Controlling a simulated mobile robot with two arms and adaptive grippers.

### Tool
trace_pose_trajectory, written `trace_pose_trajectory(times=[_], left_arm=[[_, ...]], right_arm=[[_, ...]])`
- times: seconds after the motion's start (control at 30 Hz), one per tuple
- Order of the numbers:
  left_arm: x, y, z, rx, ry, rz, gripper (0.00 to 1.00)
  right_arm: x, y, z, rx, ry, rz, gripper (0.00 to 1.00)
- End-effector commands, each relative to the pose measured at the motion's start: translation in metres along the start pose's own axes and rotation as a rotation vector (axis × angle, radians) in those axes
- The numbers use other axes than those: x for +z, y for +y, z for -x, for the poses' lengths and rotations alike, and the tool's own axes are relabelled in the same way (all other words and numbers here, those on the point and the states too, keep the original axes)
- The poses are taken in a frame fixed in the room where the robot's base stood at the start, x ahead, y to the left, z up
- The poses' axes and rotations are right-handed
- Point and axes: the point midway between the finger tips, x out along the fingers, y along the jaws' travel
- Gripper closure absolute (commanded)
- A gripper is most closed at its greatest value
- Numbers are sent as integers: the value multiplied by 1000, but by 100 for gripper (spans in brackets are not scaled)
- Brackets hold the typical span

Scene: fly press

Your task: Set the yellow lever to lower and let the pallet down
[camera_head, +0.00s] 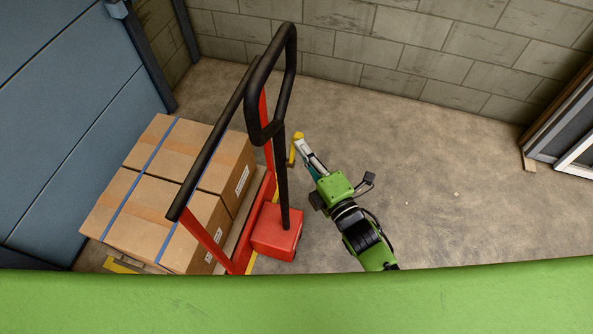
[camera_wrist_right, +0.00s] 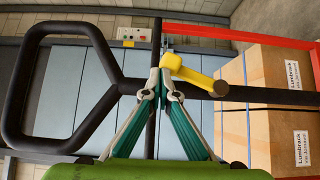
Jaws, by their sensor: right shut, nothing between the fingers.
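The yellow lever (camera_head: 297,145) sits on the black shaft of the red hand pallet truck (camera_head: 277,232), below the looped handle. In the right wrist view the yellow lever (camera_wrist_right: 190,74) points off to the right of the shaft, with a dark round knob at its end. My right gripper (camera_head: 299,142) is shut and empty, with its fingertips at the lever. In the wrist view its tips (camera_wrist_right: 160,82) meet just beside the lever's root; I cannot tell if they touch it. The pallet (camera_head: 123,265) shows a little under the cardboard boxes (camera_head: 155,200). My left gripper is not in view.
The black looped handle (camera_head: 270,90) rises left of my right gripper. A blue panelled wall (camera_head: 65,100) stands left of the load and a block wall (camera_head: 420,50) behind. Concrete floor (camera_head: 450,170) to the right is clear. Frames (camera_head: 570,125) lean at far right.

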Motion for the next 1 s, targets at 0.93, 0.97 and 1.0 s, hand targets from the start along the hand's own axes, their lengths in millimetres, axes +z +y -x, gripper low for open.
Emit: trace_pose_trajectory(times=[0.93, 0.97, 1.0], left_arm=[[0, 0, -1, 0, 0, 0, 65], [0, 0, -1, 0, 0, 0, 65], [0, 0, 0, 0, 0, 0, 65]], right_arm=[[11, 0, -11, 0, 0, 0, 100], [11, 1, -11, 0, 0, 0, 100], [11, 1, -11, 0, 0, 0, 100]])
